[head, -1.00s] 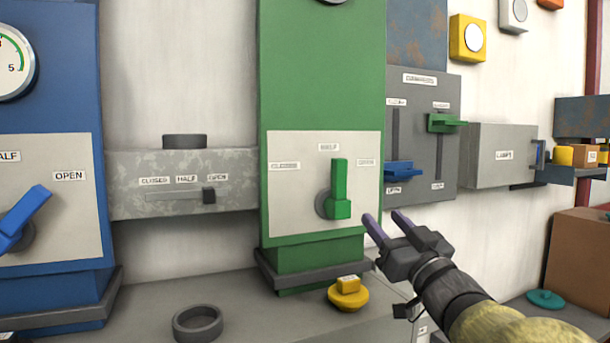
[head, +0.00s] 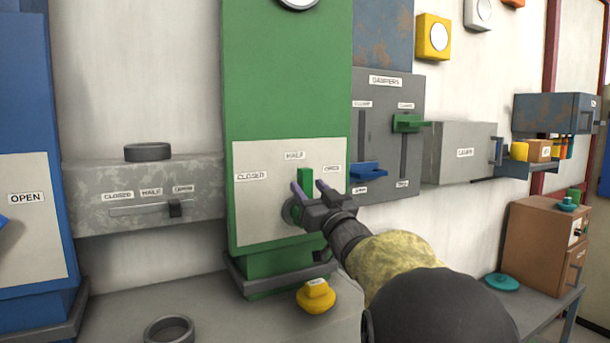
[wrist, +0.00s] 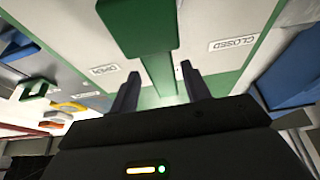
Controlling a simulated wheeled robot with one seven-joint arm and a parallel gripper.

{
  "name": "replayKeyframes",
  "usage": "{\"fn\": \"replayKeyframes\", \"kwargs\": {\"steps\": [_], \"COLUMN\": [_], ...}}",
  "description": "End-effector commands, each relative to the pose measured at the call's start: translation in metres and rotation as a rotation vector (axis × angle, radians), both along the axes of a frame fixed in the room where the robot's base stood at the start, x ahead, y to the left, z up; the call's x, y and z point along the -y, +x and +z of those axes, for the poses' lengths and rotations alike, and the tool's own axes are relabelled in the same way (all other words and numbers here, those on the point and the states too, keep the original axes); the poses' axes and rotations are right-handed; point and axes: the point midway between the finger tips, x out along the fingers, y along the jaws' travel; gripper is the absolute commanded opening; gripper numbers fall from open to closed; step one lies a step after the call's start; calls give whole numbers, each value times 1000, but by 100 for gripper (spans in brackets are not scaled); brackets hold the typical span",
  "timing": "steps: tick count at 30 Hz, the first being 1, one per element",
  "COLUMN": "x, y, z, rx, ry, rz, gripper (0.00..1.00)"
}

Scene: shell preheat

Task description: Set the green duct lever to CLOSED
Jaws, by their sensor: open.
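The green duct lever (head: 305,175) points straight up toward the HALF label (head: 294,156) on the pale panel of the green duct (head: 287,90). The CLOSED label (head: 250,176) is left of it and the OPEN label (head: 332,169) right. My gripper (head: 309,186) is open at the lever, one finger showing on each side of it in the head view; its body hides the lever's lower part. In the wrist view a green bar (wrist: 142,25) reaches in from the top, near the fingers (wrist: 160,72). Contact cannot be told.
A yellow knob-like object (head: 316,297) and a dark ring (head: 168,330) rest on the ledge below. A grey slider box (head: 90,208) is to the left. The dampers panel (head: 378,125), with blue and green handles, is close on the right.

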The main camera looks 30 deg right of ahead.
Motion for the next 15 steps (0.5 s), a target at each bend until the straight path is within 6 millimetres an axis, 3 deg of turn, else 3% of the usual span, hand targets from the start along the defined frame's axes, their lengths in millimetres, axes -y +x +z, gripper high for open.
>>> {"fn": "replayKeyframes", "kwargs": {"steps": [6, 15], "x": [-8, -5], "y": [22, 22], "z": [9, 9], "rx": [0, 0], "ry": [0, 0], "rz": [13, 6], "gripper": [47, 45]}}
